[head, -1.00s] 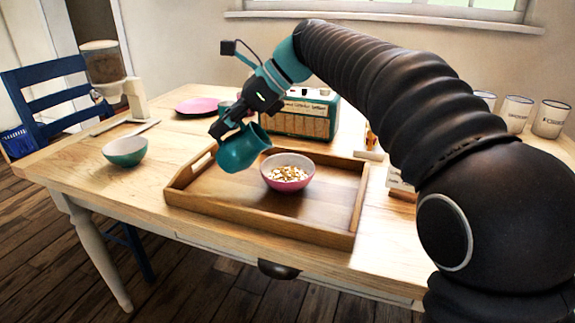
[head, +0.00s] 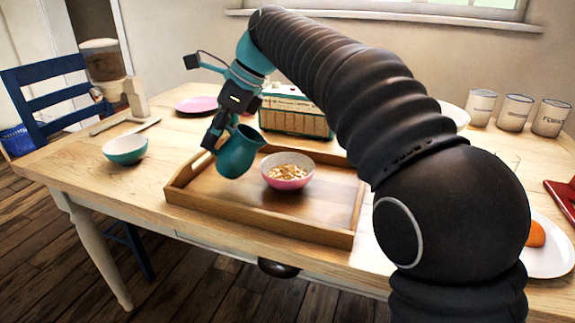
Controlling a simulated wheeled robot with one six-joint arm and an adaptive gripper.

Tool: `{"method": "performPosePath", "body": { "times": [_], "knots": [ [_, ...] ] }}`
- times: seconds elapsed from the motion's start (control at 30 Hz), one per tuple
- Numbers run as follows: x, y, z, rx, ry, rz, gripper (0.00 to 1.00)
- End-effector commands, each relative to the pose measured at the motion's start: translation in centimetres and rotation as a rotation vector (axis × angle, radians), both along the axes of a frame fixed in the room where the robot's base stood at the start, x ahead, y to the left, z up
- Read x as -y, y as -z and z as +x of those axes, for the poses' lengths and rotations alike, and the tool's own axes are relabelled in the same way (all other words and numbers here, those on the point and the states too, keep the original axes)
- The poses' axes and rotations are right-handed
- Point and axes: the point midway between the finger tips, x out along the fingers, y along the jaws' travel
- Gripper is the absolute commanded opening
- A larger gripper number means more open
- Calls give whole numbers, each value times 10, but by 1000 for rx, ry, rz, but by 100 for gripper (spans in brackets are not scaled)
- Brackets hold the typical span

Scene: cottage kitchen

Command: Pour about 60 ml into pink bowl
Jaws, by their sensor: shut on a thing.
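The pink bowl (head: 288,183) stands on the wooden tray (head: 262,220) and holds pale, flaky pieces with a light liquid-like look around them. My gripper (head: 213,139) is shut on a teal jug (head: 238,152), just left of the bowl and above the tray.
A teal bowl (head: 125,149) stands left of the tray. A pink plate (head: 197,104) and a radio (head: 295,112) are behind. Several white canisters (head: 514,112) stand at back right. A white plate (head: 548,256) with an orange item is at right.

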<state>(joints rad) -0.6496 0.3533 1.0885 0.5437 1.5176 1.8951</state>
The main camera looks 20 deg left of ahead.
Motion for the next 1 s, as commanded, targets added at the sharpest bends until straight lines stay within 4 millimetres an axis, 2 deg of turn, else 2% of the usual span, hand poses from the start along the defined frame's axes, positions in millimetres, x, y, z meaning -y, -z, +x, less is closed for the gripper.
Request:
{"method": "performPosePath", "body": {
  "times": [0.17,0.37,0.8,1.0],
  "knots": [
    [-2,4,-1,6,-1,-15,0],
    [-10,20,-4,27,-2,-75,0],
    [-40,39,-14,137,-3,-381,0],
    [-44,38,-15,167,0,-466,0]
  ]
}}
